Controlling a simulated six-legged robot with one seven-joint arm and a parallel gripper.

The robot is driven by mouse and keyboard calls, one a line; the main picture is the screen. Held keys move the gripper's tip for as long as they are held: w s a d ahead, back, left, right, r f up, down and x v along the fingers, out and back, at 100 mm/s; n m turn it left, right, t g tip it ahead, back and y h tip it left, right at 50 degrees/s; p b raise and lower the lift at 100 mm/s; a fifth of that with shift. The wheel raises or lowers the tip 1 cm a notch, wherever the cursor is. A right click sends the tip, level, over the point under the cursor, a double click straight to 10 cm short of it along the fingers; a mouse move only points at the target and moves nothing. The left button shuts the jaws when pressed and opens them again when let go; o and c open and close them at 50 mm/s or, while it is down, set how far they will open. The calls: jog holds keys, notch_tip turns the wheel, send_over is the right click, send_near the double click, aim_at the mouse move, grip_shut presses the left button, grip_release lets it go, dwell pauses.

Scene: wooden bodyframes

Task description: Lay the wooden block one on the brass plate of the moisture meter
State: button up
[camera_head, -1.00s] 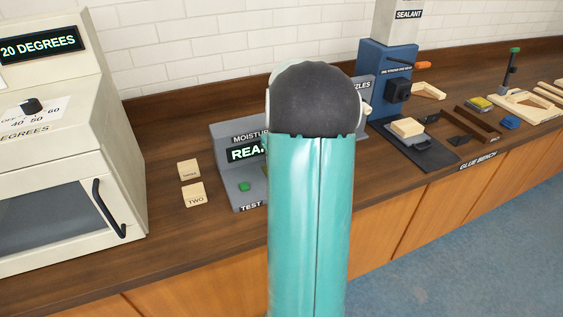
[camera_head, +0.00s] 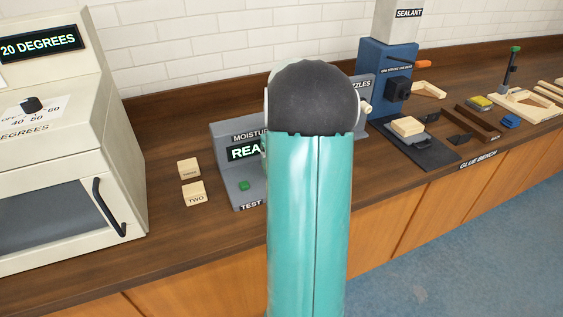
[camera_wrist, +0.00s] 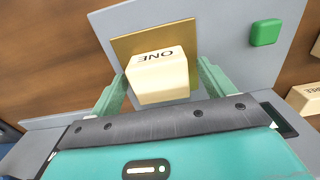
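Wooden block one (camera_wrist: 158,75) is a pale cuboid marked ONE. My gripper (camera_wrist: 162,66) has a green finger on each side of the block. Narrow gaps show between the fingers and the block, so it looks open around it. The moisture meter (camera_head: 222,160) is a grey unit with a lit display and a green button (camera_head: 244,185), which also shows in the wrist view (camera_wrist: 265,32). In the head view my arm hides the plate, block and gripper.
Block two (camera_head: 194,194) and block three (camera_head: 188,168) lie left of the meter. A cream oven (camera_head: 125,150) stands farther left. The blue sealant press (camera_head: 385,75) and glue bench items are to the right. Bare counter (camera_head: 165,215) lies between oven and meter.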

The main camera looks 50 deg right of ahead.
notch_tip(320, 180, up, 14)
dwell(0.6)
jog(key=shift+f, duration=0.1)
dwell(0.4)
